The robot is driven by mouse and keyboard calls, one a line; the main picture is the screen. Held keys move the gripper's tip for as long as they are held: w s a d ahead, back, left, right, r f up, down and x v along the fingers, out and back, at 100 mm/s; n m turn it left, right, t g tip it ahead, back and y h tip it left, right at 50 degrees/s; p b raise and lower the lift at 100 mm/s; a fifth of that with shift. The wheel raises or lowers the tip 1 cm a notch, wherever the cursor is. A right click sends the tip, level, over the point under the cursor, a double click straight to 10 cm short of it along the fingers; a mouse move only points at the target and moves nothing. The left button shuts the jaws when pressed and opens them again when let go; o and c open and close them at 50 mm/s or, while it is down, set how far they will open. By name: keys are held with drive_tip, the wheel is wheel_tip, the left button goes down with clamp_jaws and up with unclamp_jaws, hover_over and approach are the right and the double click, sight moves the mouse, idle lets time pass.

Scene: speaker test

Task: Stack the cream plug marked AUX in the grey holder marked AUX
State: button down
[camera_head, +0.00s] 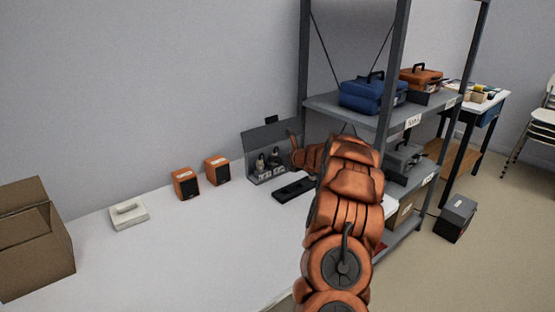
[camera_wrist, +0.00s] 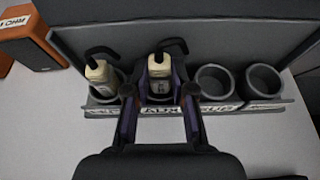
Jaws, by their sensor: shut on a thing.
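My gripper (camera_wrist: 160,92) is shut on a cream plug (camera_wrist: 159,70) with a black cable loop on top. The plug stands upright in or just over the second cup from the left of a grey holder rack (camera_wrist: 218,106). The label below that cup seems to read AUX. How deep the plug sits is hidden by the fingers. Another cream plug (camera_wrist: 100,76) leans in the leftmost cup. The two right cups (camera_wrist: 215,82) (camera_wrist: 264,80) are empty. In the head view the rack (camera_head: 252,180) stands on the table against the wall, partly behind my arm.
Two orange speakers (camera_head: 185,183) (camera_head: 217,170) stand left of the rack. A black strip (camera_head: 293,190) lies in front of it. A pale device (camera_head: 129,215) and a cardboard box (camera_head: 35,240) are further left. A metal shelf (camera_head: 330,104) with cases stands close on the right.

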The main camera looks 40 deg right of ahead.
drive_tip(key=shift+f, duration=0.3)
drive_tip(key=c, duration=1)
unclamp_jaws()
drive_tip(key=shift+r, duration=0.1)
drive_tip(key=shift+r, duration=0.2)
drive_tip(key=shift+s+r, duration=0.15)
drive_tip(key=shift+s, duration=0.1)
drive_tip(key=v, duration=1.1)
drive_tip(key=shift+s+a+r, duration=0.1)
drive_tip(key=shift+s, duration=0.1)
